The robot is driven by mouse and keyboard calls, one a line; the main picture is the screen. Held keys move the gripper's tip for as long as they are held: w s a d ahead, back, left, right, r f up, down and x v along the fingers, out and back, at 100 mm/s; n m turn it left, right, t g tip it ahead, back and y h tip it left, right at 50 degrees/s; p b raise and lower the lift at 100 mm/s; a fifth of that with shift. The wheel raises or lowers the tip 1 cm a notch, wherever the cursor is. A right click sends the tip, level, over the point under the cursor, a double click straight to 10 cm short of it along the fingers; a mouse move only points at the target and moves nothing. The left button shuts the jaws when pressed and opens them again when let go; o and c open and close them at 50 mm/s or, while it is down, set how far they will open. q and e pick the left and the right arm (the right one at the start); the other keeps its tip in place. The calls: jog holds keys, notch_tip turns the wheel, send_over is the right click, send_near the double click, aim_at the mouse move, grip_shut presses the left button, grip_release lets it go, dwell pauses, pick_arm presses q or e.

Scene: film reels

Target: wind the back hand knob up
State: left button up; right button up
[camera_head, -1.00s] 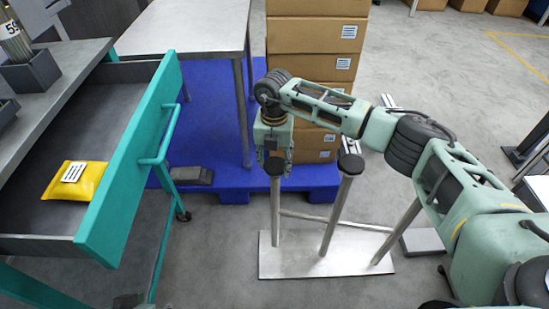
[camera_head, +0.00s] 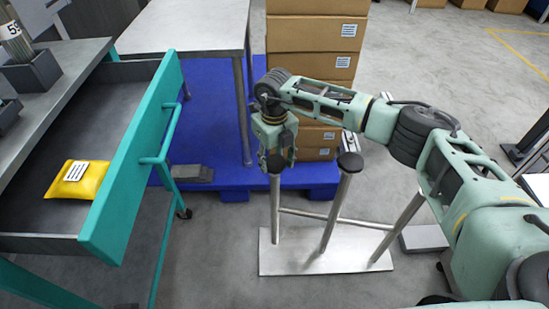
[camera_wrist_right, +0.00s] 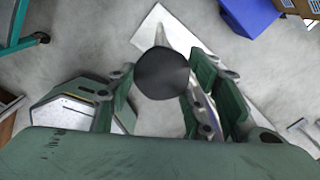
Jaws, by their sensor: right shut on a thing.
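A grey metal stand (camera_head: 330,262) on the floor carries upright and slanted metal posts, at least two with round black knobs on top. My right gripper (camera_head: 277,157) points down over the left post, at its black knob (camera_head: 275,164). In the right wrist view this round black knob (camera_wrist_right: 163,73) lies between the two fingers, and the gripper is shut on it. A second black knob (camera_head: 350,162) tops the post to the right, apart from the gripper. The frames do not make clear which knob is the back one. My left gripper is not in view.
Stacked cardboard boxes (camera_head: 312,38) stand on a blue pallet (camera_head: 232,190) behind the gripper. A teal-fronted open drawer (camera_head: 133,158) holding a yellow packet (camera_head: 77,180) is at left, beside a grey table (camera_head: 185,25). My right arm spans the right side.

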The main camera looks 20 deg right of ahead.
aim_at(273, 163)
jog(key=shift+s+a+f, duration=0.25)
jog(key=shift+s+f, duration=0.05)
jog(key=o, duration=1.1)
jog(key=shift+w, duration=0.15)
jog(key=shift+d+r, duration=0.1)
jog(key=shift+r, duration=0.05)
jog(key=shift+w+r, duration=0.1)
jog(key=shift+r, duration=0.1)
notch_tip(273, 163, up, 12)
jog(key=shift+f, duration=0.25)
